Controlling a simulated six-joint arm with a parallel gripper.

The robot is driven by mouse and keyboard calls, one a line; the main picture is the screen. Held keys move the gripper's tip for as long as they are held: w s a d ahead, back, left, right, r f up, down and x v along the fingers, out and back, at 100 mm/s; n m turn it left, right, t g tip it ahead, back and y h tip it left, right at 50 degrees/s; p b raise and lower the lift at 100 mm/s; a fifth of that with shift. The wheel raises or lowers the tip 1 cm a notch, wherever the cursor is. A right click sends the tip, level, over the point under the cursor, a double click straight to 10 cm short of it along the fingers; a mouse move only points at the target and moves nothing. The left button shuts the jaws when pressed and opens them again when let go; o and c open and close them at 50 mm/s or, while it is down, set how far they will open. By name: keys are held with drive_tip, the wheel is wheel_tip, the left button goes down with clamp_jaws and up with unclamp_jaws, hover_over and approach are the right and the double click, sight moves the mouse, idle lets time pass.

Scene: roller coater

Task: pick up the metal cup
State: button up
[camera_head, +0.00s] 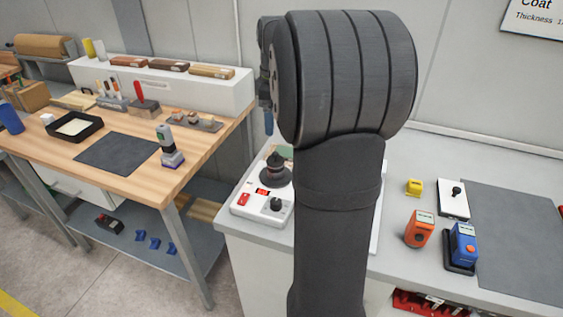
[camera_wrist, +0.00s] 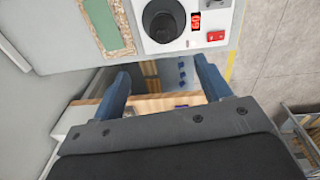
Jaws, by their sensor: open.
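I cannot make out a metal cup in either view; my own arm hides part of the right bench in the head view. In the wrist view my gripper (camera_wrist: 160,72) is open, its two blue fingers wide apart with nothing between them. The fingers point toward the edge of a white device (camera_wrist: 160,47) with a dark round part (camera_wrist: 163,18). In the head view one blue finger (camera_head: 268,122) shows left of my arm, above this device (camera_head: 252,207).
On the right bench stand an orange device (camera_head: 418,229), a blue device (camera_head: 463,243) and a yellow block (camera_head: 414,187). A wooden table (camera_head: 130,183) at left holds a black tray (camera_head: 75,128), a blue cup (camera_head: 11,119) and tools.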

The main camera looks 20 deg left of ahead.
sight(276, 153)
drive_tip(key=shift+n+g+h, duration=0.3)
drive_tip(key=shift+n, duration=0.1)
wheel_tip(276, 153, down, 11)
drive_tip(key=shift+w+d+f, duration=0.1)
drive_tip(key=shift+w+d, duration=0.05)
drive_tip(key=shift+f, duration=2.6)
drive_tip(key=c, duration=1.2)
